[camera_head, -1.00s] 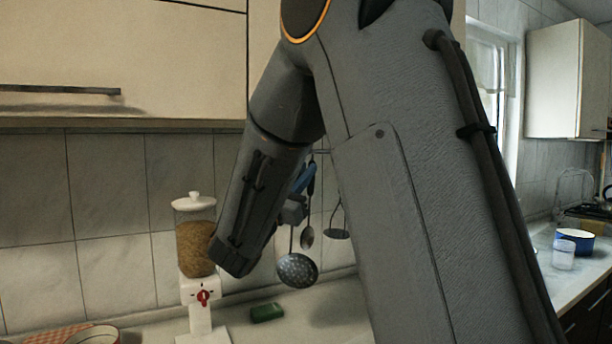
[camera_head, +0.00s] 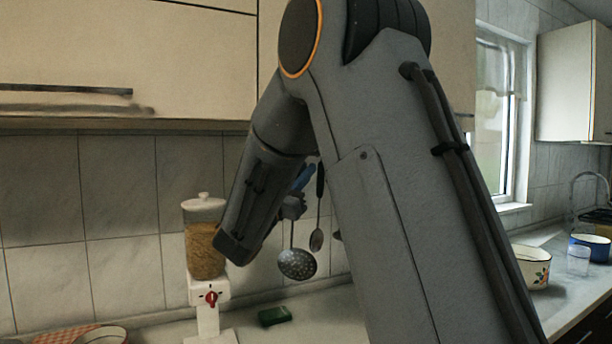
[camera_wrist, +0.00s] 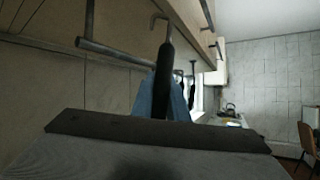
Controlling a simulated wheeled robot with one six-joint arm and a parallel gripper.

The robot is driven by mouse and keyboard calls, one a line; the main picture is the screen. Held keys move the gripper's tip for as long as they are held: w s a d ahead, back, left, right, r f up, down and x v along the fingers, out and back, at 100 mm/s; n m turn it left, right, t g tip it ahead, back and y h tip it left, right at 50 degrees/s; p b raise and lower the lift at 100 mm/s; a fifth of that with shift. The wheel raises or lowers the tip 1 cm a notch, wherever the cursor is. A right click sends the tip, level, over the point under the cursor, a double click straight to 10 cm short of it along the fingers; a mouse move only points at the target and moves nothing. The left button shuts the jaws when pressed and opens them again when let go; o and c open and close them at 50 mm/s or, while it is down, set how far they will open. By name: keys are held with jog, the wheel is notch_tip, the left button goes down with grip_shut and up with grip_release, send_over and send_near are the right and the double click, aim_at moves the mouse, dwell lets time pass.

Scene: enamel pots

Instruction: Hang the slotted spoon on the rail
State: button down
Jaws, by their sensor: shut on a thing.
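The slotted spoon's round perforated bowl (camera_head: 297,264) hangs low in the head view, below my gripper (camera_head: 302,180). In the wrist view my gripper (camera_wrist: 168,97) shows blue fingers shut around the spoon's black handle (camera_wrist: 164,75). The handle is roughly upright, with its hook (camera_wrist: 158,19) at the top. A grey rail (camera_wrist: 115,52) runs under the cabinet and passes behind the handle. The hook appears above the rail in the picture; I cannot tell whether it touches. In the head view my arm hides the rail.
Another spoon (camera_head: 316,240) hangs just right of the slotted spoon; dark utensils (camera_wrist: 191,75) hang farther along. A cereal dispenser (camera_head: 206,250) stands left and a green sponge (camera_head: 275,316) lies below. A white pot (camera_head: 531,264) stands right. Wall cabinets (camera_head: 130,60) overhang the counter.

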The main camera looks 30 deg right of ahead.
jog(key=w+f+b, duration=0.2)
jog(key=w+b, duration=0.1)
jog(key=w, duration=0.3)
jog(key=shift+w, duration=0.4)
dwell(0.8)
jog(key=shift+f, duration=0.15)
jog(key=c, duration=1.7)
grip_release()
jog(key=shift+o, duration=0.2)
jog(key=shift+a+f+b, duration=0.1)
jog(key=shift+b, duration=0.2)
jog(key=b+v, duration=0.2)
jog(key=v, duration=0.5)
jog(key=shift+s+a+f, duration=0.15)
jog(key=shift+s+a, duration=0.05)
